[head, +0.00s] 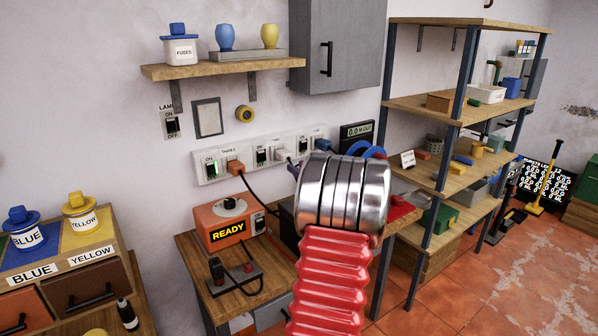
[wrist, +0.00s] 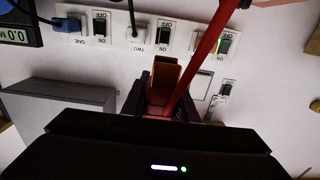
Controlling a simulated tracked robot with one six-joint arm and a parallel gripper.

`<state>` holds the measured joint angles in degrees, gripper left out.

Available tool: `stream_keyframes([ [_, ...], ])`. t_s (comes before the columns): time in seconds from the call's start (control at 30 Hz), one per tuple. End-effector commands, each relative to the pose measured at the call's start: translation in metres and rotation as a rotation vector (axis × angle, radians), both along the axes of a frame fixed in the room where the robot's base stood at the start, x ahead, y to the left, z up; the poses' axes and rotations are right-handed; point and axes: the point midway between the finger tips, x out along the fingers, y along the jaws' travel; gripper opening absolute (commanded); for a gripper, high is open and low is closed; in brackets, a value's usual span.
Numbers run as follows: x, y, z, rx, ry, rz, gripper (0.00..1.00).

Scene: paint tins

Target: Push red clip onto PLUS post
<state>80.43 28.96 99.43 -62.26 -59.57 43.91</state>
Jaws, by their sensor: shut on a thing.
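In the wrist view my gripper (wrist: 165,103) has its dark jaws shut on the red clip (wrist: 160,96). Part of the clip sticks out past the jaws and looks orange-brown in the shade. A red cable (wrist: 208,55) runs from it toward the top edge. In the head view my own arm fills the middle foreground and hides my gripper and the clip. I cannot make out the PLUS post in either view; the arm may cover it.
An orange box reading READY (head: 228,222) and a grey base with a black lever (head: 236,278) stand on the wooden bench (head: 193,262). A socket strip (head: 207,171) runs along the wall. Shelving (head: 442,184) stands at right. Open floor (head: 500,290) lies at lower right.

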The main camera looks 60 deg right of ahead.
Motion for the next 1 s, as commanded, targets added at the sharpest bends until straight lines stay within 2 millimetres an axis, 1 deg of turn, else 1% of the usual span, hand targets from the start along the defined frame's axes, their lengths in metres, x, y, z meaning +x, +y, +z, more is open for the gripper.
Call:
stream_keyframes([
  [0.27,0.0,0.0,-0.001,0.0,0.0,0.0,0.1],
  [0.43,0.0,0.0,-0.007,0.001,-0.001,0.0,0.1],
  [1.0,0.0,0.0,-0.045,0.001,0.0,0.0,0.1],
])
